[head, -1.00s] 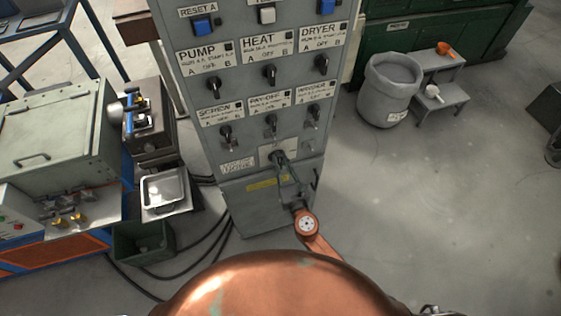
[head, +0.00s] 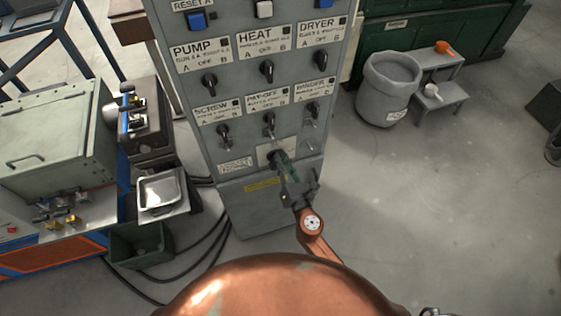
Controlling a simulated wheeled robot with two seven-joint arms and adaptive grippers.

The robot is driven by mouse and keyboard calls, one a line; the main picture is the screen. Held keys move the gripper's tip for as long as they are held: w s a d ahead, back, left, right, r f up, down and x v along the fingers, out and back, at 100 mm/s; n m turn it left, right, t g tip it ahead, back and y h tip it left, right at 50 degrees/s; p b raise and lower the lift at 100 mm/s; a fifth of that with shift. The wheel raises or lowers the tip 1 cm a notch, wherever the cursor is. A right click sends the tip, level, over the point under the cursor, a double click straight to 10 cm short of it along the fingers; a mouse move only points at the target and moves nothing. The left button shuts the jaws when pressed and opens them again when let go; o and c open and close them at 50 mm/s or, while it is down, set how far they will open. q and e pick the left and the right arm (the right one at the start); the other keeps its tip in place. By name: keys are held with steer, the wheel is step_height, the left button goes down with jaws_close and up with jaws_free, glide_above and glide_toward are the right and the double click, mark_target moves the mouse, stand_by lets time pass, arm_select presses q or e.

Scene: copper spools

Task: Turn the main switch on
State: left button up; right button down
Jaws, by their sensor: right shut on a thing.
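The grey control cabinet (head: 222,165) stands in the middle of the head view. The main switch (head: 274,155) is a dark rotary handle on a pale plate, low on the cabinet front below the rows of smaller knobs. My right gripper (head: 284,165) is at this switch, reaching up from below, and is shut on its handle. The fingers partly hide the handle, so its exact angle is hard to read. My left gripper is not in view.
Rows of black selector knobs, such as the pump knob (head: 209,83), sit above the switch. A grey bin (head: 388,90) and a step stool (head: 440,95) stand right. A machine with a metal tray (head: 161,192) stands left.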

steer(key=shift+w+d+f+m+b, duration=0.1)
steer(key=shift+d+f+m+b, duration=0.3)
steer(key=shift+m, duration=1.75)
steer(key=shift+w+d+f+m+b, duration=0.1)
steer(key=shift+f+m+b, duration=0.45)
steer(key=shift+m, duration=1.55)
steer(key=shift+w+d+f+m+b, duration=0.1)
steer(key=shift+d+f+m+b, duration=0.4)
steer(key=shift+m, duration=1.65)
steer(key=shift+s+a+r, duration=0.1)
steer(key=shift+a, duration=0.15)
steer(key=c, duration=1.8)
jaws_free()
steer(key=shift+c, duration=0.2)
steer(key=v, duration=1.2)
steer(key=shift+r, duration=0.1)
